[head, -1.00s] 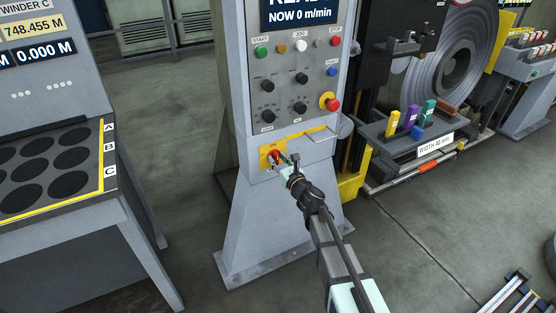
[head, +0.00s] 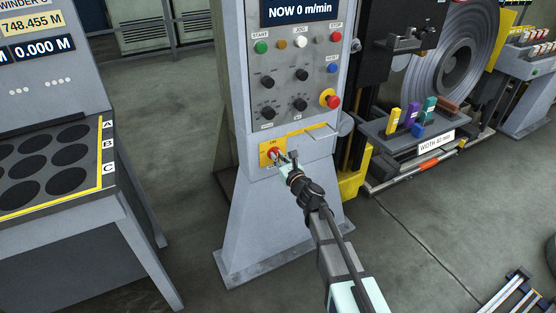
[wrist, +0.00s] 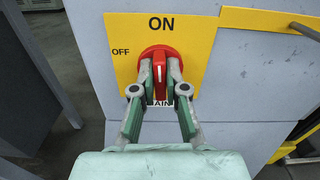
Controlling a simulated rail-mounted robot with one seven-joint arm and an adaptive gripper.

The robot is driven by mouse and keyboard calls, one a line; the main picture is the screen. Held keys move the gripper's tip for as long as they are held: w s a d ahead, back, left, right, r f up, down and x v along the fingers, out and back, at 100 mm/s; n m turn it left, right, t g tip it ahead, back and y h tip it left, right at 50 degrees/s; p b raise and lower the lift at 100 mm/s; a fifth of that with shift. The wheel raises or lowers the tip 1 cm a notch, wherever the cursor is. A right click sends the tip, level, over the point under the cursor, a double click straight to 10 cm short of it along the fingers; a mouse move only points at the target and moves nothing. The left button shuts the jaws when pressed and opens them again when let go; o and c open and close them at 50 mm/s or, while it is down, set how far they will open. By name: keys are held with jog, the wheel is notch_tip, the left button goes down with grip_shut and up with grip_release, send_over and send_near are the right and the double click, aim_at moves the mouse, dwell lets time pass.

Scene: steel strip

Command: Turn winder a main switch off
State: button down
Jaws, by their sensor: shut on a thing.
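The main switch (wrist: 159,54) is a red rotary knob on a yellow plate (wrist: 122,30), marked ON at the top and OFF at the left. In the wrist view its handle stands upright, with its white mark toward ON. My gripper (wrist: 160,72) is shut on the lower part of the handle, one finger on each side. The fingers cover part of the MAIN label below. In the head view the switch (head: 274,154) sits low on the grey control pedestal (head: 245,205), and my gripper (head: 281,158) reaches it from the lower right.
Above the switch are knobs, buttons and a red emergency stop (head: 333,102) on a yellow base. A console (head: 60,215) with round recesses stands at left.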

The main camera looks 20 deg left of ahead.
jog(key=shift+s+a+f+n+b, duration=0.1)
jog(key=shift+f+n+b, duration=0.05)
jog(key=shift+n+b, duration=4.55)
jog(key=shift+s+a+f+n+b, duration=0.1)
jog(key=shift+n+b, duration=3.7)
jog(key=shift+b, duration=1.75)
jog(key=c, duration=1.2)
grip_release()
jog(key=shift+d, duration=0.1)
jog(key=v, duration=1.1)
jog(key=shift+s+d, duration=0.25)
jog(key=shift+d, duration=0.05)
